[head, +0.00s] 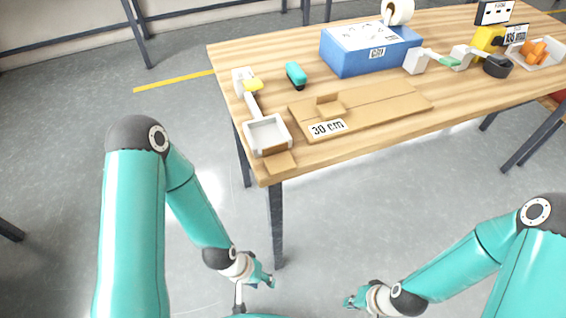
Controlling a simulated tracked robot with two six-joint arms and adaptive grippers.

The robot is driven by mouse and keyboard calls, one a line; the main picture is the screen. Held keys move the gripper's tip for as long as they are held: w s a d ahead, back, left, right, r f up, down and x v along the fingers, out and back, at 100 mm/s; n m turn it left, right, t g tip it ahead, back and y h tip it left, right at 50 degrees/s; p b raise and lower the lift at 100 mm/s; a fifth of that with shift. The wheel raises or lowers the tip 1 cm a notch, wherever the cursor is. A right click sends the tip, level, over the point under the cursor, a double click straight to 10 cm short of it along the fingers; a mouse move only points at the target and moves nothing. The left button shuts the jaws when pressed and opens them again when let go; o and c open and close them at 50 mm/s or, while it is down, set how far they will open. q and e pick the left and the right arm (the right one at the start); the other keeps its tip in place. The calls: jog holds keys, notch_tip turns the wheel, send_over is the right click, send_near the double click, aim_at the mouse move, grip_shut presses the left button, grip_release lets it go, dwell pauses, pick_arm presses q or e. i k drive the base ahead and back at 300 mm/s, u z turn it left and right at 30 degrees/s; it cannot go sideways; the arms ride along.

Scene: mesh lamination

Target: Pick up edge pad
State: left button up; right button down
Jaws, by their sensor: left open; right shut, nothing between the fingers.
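No part is labelled as the edge pad. A small brown cardboard piece (280,164) at the table's near left corner may be it; it sits by the front of a white tray (268,133). Another small cardboard piece (328,105) rests on a flat cardboard sheet (385,105) labelled "30 cm". My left gripper (266,281) is open, low in front of the table and below its top, away from these pieces. My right gripper (350,301) is shut and empty, further right and also below the table top.
The wooden table (230,58) also bears a teal tool (295,75), a blue box (370,52), a tape roll (397,11) and a white tray with orange pieces (541,50). A table leg (277,225) stands near my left gripper. Floor to the left is mostly clear.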

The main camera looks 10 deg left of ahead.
aim_at(278, 162)
jog(key=u, duration=1.4)
jog(key=i, duration=0.1)
jog(key=z, duration=2.45)
jog(key=k, duration=1.45)
jog(key=u, duration=0.45)
jog(key=i, duration=1)
jog(key=u, duration=0.05)
